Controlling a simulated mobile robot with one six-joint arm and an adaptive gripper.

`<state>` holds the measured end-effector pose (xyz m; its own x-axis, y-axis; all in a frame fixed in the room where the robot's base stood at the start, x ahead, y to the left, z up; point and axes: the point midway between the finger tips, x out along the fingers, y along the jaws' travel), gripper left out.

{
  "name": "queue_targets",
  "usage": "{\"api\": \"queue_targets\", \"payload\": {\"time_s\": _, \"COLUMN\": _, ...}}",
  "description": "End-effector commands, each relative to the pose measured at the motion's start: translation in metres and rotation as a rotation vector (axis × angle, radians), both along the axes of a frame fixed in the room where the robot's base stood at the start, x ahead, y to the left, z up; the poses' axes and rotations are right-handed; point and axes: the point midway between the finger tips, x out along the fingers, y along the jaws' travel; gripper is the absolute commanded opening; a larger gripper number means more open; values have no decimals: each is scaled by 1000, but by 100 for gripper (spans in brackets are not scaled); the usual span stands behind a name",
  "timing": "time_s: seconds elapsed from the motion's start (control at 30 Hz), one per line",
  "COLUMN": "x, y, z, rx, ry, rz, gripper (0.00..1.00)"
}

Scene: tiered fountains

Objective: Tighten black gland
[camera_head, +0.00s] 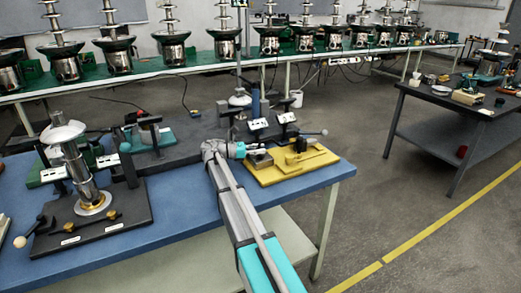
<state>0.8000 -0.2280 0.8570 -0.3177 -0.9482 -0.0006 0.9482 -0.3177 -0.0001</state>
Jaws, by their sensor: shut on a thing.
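A yellow fixture plate (286,172) lies at the right end of the blue workbench. My gripper (259,149) reaches in from the left, over the plate's left part. Its fingers are shut on a small part above a grey block (258,160). I take this part for the black gland, but it is mostly hidden by the fingers and too small to make out clearly. A black upright piece (299,146) stands on the right part of the same plate, apart from my gripper.
On the blue workbench (165,205), a dark fixture with a metal tiered fountain column (85,180) stands at left. Dark fixtures with ball-ended levers crowd behind my gripper. A dark side table (465,105) stands right, with open floor between. A long green bench (180,65) holds several fountains.

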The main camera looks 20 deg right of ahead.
Motion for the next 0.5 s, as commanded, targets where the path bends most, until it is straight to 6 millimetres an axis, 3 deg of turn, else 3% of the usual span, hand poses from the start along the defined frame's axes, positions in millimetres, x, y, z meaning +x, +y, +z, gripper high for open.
{"api": "queue_targets", "payload": {"time_s": 0.5, "x": 1, "y": 1, "z": 0, "rx": 1, "ry": 0, "rz": -116, "gripper": 0}}
